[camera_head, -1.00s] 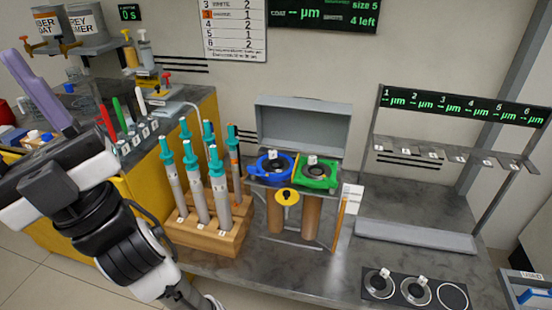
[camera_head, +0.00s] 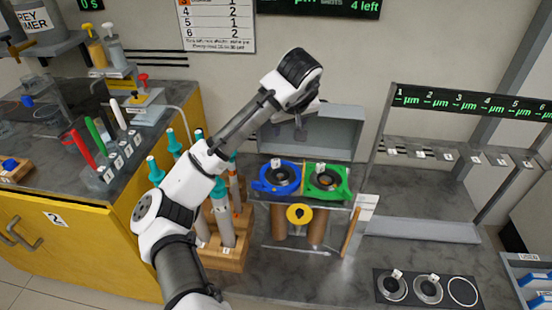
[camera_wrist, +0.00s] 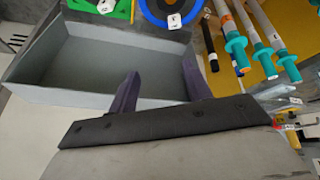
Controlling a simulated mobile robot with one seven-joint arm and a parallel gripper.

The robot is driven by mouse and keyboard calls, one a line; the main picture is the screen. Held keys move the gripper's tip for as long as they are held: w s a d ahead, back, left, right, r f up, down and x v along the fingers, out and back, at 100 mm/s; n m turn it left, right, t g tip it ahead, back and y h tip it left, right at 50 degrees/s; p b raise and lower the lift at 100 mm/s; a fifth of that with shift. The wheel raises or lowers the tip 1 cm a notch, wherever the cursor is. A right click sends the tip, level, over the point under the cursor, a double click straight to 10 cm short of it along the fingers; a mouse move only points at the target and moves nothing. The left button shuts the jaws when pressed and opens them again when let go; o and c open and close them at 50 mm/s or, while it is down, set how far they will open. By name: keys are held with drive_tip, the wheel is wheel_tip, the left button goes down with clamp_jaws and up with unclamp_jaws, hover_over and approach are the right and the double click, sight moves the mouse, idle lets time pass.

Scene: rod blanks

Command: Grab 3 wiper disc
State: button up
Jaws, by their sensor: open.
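My gripper (camera_head: 286,130) is open and empty, held in front of the grey open box behind the coloured holders. In the wrist view its two dark purple fingers (camera_wrist: 160,90) stand apart over the grey box (camera_wrist: 80,50). Round discs with small white tags sit in a blue holder (camera_head: 261,185) and a green holder (camera_head: 342,191), nearer than the box. Two more tagged discs, a left one (camera_head: 392,287) and a middle one (camera_head: 428,290), lie on a dark mat (camera_head: 445,275) at the lower right, beside an empty ring outline. The tag numbers are too small to read.
Teal-handled rods stand in a wooden block (camera_head: 232,258), partly behind my arm; they also show in the wrist view (camera_wrist: 265,50). A grey rack (camera_head: 425,230) with numbered displays stands at right. A yellow cabinet (camera_head: 90,240) is at left. Bench between rack and mat is clear.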

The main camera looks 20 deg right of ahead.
wheel_tip(320, 180, down, 2)
drive_tip(key=y, duration=0.1)
drive_tip(key=g+b, duration=0.1)
drive_tip(key=b, duration=0.1)
approach(275, 160)
wheel_tip(275, 160, down, 3)
drive_tip(key=w+d, duration=0.1)
drive_tip(key=x, duration=0.3)
drive_tip(key=a+x, duration=0.1)
drive_tip(key=x, duration=0.1)
drive_tip(key=shift+w+r+b, duration=0.2)
drive_tip(key=shift+w+b, duration=0.05)
drive_tip(key=shift+b, duration=0.05)
drive_tip(key=shift+w+f, duration=0.15)
drive_tip(key=shift+f, duration=0.3)
clamp_jaws()
drive_tip(key=shift+r, duration=0.2)
